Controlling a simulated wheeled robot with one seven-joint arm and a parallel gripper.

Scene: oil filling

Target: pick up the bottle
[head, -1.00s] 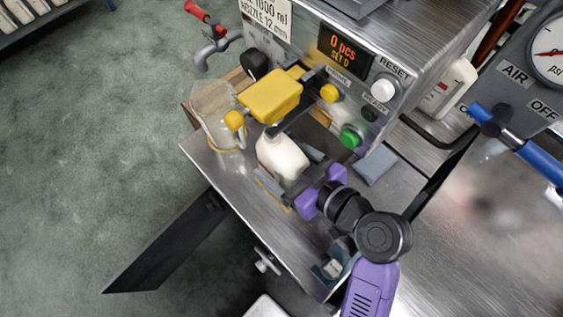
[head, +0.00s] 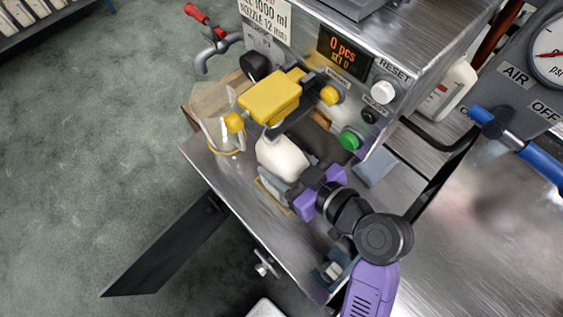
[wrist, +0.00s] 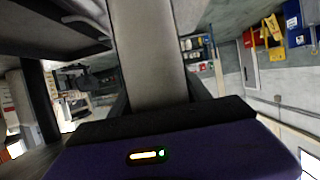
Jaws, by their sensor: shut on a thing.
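The white bottle (head: 281,157) is in the head view, below the yellow nozzle block (head: 270,97) of the filling machine. Its top is partly hidden behind the machine's parts. My gripper (head: 298,176), with grey fingers and a purple body, is shut on the lower right side of the bottle. The bottle's base is partly hidden by the fingers, so I cannot tell its exact height above the tray. In the wrist view a broad pale surface (wrist: 148,50), apparently the bottle, rises straight in front of the purple gripper body.
The steel tray (head: 222,172) carries a yellow outline under the bottle. A clear container (head: 222,135) stands left of the bottle. The machine front with its display (head: 343,48) and knobs is close behind. Another white bottle (head: 452,90) stands right of the machine, near an air gauge.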

